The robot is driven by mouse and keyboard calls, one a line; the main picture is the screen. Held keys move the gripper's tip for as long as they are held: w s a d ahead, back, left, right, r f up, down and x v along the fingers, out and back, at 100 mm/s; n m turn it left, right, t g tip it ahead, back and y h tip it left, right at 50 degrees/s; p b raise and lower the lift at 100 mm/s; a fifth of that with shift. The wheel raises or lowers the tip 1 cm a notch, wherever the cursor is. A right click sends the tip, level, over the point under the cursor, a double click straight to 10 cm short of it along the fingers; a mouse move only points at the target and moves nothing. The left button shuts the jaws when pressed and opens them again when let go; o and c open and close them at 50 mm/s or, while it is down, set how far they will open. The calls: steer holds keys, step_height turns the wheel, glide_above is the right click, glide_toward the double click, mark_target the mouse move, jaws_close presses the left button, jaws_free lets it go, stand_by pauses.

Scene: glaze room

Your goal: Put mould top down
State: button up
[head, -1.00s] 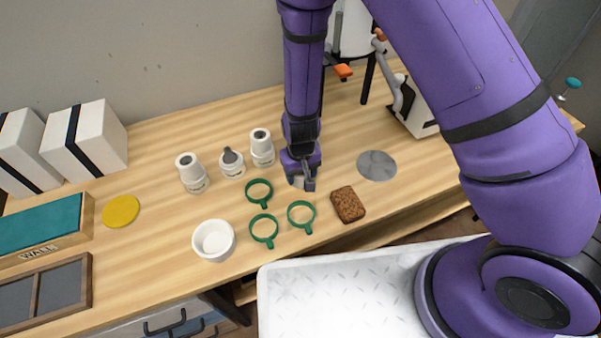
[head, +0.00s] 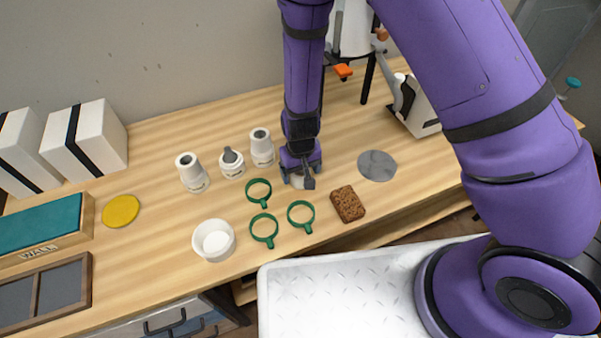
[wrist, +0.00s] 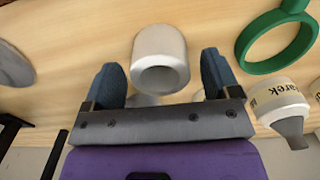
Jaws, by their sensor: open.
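My gripper (head: 299,178) points down at the table, right of the white jars. It is open. A small white piece, which I take to be the mould top (head: 301,184), sits under it, mostly hidden by the jaws in the head view. In the wrist view the mould top (wrist: 161,42) is a short, hollow white cylinder with its round opening facing the camera. It lies between the two blue-grey fingers (wrist: 163,70), with a gap on each side. It seems to rest on the wooden table.
Left of my gripper stand two white jar-like pieces (head: 191,175) (head: 262,150) and a labelled jar with a grey spout (head: 232,166). Green rings (head: 264,241), a white bowl (head: 214,254) and a brown sponge (head: 347,204) lie in front. A grey disc (head: 377,166) is right.

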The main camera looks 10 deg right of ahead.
step_height(320, 180, up, 11)
stand_by(0.4)
steer(key=s+d+r+t+y, duration=0.1)
steer(key=d+r, duration=0.3)
steer(key=r, duration=0.4)
steer(key=s+d+r+m, duration=0.1)
steer(key=d+r, duration=0.4)
steer(key=r, duration=0.3)
steer(key=s+d+r+t+y, duration=0.1)
steer(key=d+r, duration=0.3)
steer(key=r, duration=0.5)
steer(key=s+d+r+m+t+h, duration=0.1)
steer(key=s+d+r, duration=0.4)
steer(key=s, duration=0.2)
steer(key=s+d+r+m+t+h, duration=0.1)
steer(key=s+d+r+t, duration=0.1)
steer(key=s+d+r, duration=0.3)
steer(key=s+d, duration=0.1)
steer(key=s, duration=0.2)
steer(key=shift+s+d+r, duration=0.25)
steer(key=shift+d+r, duration=0.05)
steer(key=shift+r, duration=0.05)
